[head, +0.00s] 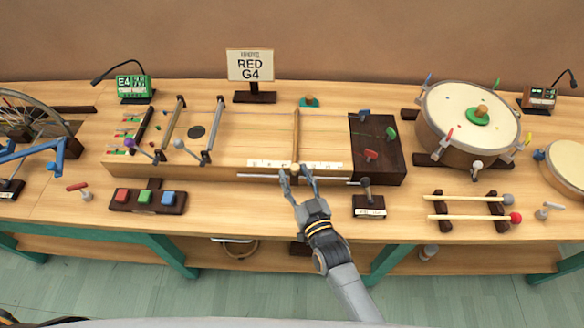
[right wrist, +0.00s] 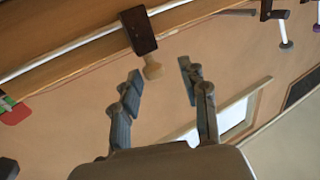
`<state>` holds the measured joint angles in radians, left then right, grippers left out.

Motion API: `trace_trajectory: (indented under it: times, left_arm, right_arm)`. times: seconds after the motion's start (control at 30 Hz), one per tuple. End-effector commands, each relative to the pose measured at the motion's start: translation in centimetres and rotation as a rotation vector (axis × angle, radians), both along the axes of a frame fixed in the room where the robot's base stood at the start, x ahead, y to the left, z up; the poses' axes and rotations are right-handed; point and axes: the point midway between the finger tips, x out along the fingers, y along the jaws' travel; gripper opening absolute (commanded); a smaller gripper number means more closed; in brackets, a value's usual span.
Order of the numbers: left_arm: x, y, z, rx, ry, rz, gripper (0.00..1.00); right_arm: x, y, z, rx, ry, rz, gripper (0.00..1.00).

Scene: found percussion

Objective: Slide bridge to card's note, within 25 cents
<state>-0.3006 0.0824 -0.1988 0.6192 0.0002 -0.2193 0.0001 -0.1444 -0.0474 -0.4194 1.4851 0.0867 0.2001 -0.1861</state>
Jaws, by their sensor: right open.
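The card (head: 250,66) stands upright at the back and reads "RED G4". The long wooden string instrument (head: 235,150) lies in the middle of the bench. Its bridge (head: 295,135) is a thin crosswise bar, standing over a pale marked strip (head: 265,163) along the front edge. My right gripper (head: 297,176) is open at the bridge's front end. In the right wrist view, a dark block with a pale wooden knob (right wrist: 152,68) shows between my open fingertips (right wrist: 158,76); I see no contact. My left gripper is not in view.
A green display (head: 132,87) stands at the back left. A dark box with coloured pegs (head: 377,150) sits at the instrument's right end. A small lever stand (head: 368,203) is close right of my gripper. Buttons (head: 146,198), mallets (head: 470,217) and a drum (head: 470,115) surround it.

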Motion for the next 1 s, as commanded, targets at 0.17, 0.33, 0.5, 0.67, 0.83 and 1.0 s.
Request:
trace_trajectory:
  times: [0.17,0.33,0.5,0.67,0.83,1.0]
  left_arm:
    - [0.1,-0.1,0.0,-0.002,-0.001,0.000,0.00]
    - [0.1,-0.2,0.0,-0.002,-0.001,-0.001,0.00]
    - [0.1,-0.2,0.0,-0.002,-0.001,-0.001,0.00]
    - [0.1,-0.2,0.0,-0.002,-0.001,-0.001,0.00]
    - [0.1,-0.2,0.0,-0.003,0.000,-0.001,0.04]
    - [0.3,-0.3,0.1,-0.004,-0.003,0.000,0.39]
  right_arm:
    - [-3.9,-1.5,-0.2,-0.002,0.005,0.002,0.44]
    - [-6.7,-2.6,-0.1,-0.002,0.003,0.002,0.44]
    - [-8.1,-3.2,0.0,-0.003,0.001,0.001,0.44]
    - [-8.4,-3.3,0.0,-0.003,0.001,0.001,0.44]
    - [-8.3,-3.3,0.0,-0.003,0.001,0.001,0.44]
    - [-8.2,-3.8,-0.5,-0.023,0.050,0.000,0.44]
